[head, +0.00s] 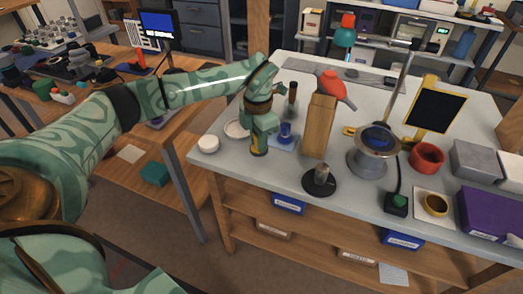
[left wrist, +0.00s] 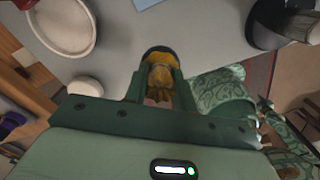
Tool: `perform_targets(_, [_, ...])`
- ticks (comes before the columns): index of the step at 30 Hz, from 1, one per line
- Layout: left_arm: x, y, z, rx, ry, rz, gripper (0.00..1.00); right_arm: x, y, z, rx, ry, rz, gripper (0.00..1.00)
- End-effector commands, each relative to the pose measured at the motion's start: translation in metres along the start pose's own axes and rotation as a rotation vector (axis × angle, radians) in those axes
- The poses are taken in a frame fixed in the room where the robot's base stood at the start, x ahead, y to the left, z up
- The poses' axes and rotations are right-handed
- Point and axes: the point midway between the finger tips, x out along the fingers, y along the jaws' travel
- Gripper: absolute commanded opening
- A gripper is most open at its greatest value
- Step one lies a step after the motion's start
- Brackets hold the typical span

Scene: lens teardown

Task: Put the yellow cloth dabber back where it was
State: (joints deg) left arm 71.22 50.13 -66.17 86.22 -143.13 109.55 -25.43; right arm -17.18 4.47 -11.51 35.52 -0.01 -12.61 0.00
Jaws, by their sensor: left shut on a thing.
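The yellow cloth dabber (head: 259,150) is between the fingers of my left gripper (head: 259,138), near the front left edge of the grey tabletop (head: 220,172). In the left wrist view the yellow dabber (left wrist: 159,78) has a dark far end and sits between both green fingers (left wrist: 158,90), which are shut on it. The dabber points down at the tabletop; I cannot tell whether it touches it. My right gripper is not in view.
A white round lid (head: 208,143) and a shallow white dish (head: 236,129) lie left of the gripper. A blue piece on a pale blue mat (head: 284,136) is close on its right. A black-based post (head: 321,180) and a wooden block (head: 318,127) stand further right.

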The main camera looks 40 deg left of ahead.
Motion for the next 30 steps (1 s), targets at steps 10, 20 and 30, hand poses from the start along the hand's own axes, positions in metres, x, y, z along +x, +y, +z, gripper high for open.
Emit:
perform_targets(10, [0.043,0.005,0.006,0.0,0.002,-0.001,0.08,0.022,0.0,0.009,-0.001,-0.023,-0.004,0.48])
perform_targets(20, [0.042,0.005,0.006,0.0,0.0,0.001,0.08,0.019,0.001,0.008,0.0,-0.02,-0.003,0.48])
perform_targets(30, [0.043,0.005,0.006,0.0,0.0,0.001,0.48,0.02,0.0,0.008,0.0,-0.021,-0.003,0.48])
